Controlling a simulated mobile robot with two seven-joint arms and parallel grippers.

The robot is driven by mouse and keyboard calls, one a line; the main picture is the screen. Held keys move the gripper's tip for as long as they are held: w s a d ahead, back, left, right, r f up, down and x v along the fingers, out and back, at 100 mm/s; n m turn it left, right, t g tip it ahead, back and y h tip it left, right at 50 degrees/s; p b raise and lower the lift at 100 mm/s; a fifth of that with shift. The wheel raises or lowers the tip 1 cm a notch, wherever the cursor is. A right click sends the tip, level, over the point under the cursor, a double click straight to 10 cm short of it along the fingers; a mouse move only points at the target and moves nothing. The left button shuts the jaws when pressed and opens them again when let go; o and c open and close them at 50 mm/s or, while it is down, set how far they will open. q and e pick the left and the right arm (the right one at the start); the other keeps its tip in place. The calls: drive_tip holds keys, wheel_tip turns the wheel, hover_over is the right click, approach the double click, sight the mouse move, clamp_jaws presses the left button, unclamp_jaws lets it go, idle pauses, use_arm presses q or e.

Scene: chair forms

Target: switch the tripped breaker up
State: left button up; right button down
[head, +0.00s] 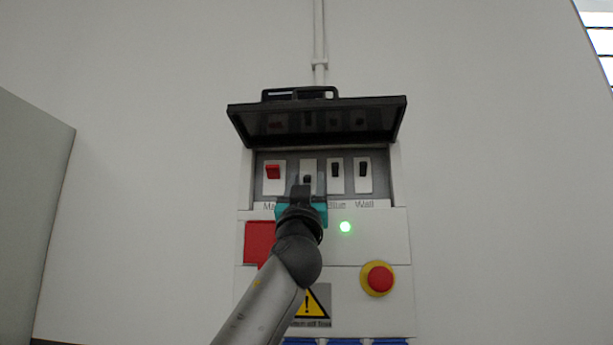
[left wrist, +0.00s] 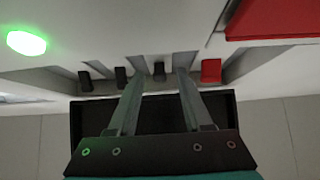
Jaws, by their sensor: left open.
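The breaker panel (head: 400,240) is on the wall in the head view, its dark cover (head: 370,118) lifted. A red breaker switch (head: 272,171) is at the left of the row, and two black switches (head: 335,170) (head: 363,169) at the right are up. The black switch beside the red one (head: 307,179) sits lower, its lower part hard to see behind my gripper. My left gripper (head: 304,187) is open in front of it. In the left wrist view that switch (left wrist: 159,71) shows between the fingertips (left wrist: 160,78); contact cannot be told.
The raised cover (left wrist: 75,120) overhangs the switches. Below them are a green lamp (head: 345,227), a red plate (head: 258,243), a red emergency button (head: 379,279) and a warning sign (head: 316,303). A grey cabinet side (head: 30,200) stands at the left.

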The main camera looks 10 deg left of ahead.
use_arm(q)
drive_tip(key=shift+w+r, duration=0.1)
clamp_jaws()
idle(0.5)
